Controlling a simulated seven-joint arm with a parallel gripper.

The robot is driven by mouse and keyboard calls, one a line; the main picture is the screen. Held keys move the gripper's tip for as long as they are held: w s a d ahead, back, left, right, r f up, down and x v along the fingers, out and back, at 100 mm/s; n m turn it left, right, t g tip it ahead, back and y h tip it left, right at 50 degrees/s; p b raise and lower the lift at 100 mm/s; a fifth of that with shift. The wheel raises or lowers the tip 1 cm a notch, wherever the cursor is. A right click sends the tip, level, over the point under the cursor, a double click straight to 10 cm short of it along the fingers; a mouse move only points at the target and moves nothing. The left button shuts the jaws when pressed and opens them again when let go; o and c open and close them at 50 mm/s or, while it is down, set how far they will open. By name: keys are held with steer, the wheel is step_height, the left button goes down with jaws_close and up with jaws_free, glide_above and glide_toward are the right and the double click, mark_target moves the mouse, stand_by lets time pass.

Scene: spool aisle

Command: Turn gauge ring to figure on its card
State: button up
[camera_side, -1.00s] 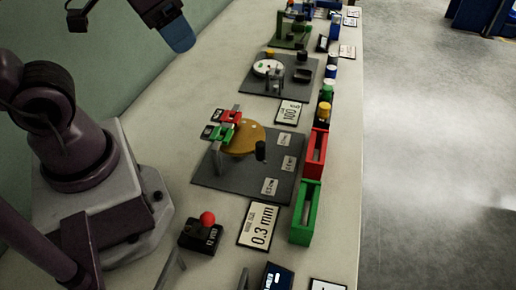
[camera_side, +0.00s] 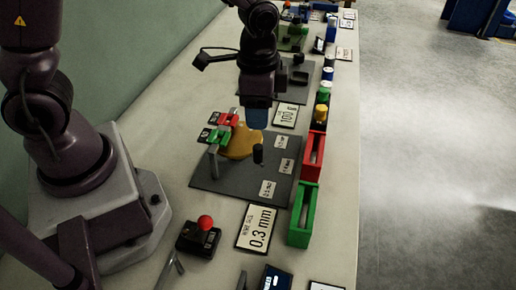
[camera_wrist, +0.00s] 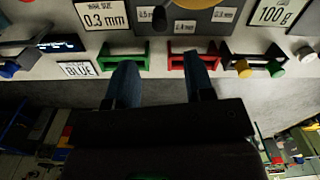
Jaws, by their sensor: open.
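The gauge ring (camera_side: 241,145) is an orange-yellow disc with a black upright knob (camera_side: 258,155), on a dark grey plate (camera_side: 225,182). Small white labels stand on the plate; the knob is on the disc's side facing them. The card (camera_side: 257,227) in front reads 0.3 mm; it also shows in the wrist view (camera_wrist: 101,16). In the side view my gripper (camera_side: 257,117) hangs pointing down at the ring's far edge, partly covering it, apart from the knob. Its blue fingers show open and empty in the wrist view (camera_wrist: 162,82).
Red and green clamp-like blocks (camera_side: 217,133) stand at the ring's left. A red tray (camera_side: 314,155) and a green tray (camera_side: 303,215) line the plate's right. A black box with a red ball knob (camera_side: 205,223) is in front. A 100 g card (camera_side: 286,115) lies behind.

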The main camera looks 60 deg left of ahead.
mark_target(258, 147)
step_height(258, 147, down, 11)
stand_by(0.3)
jaws_close()
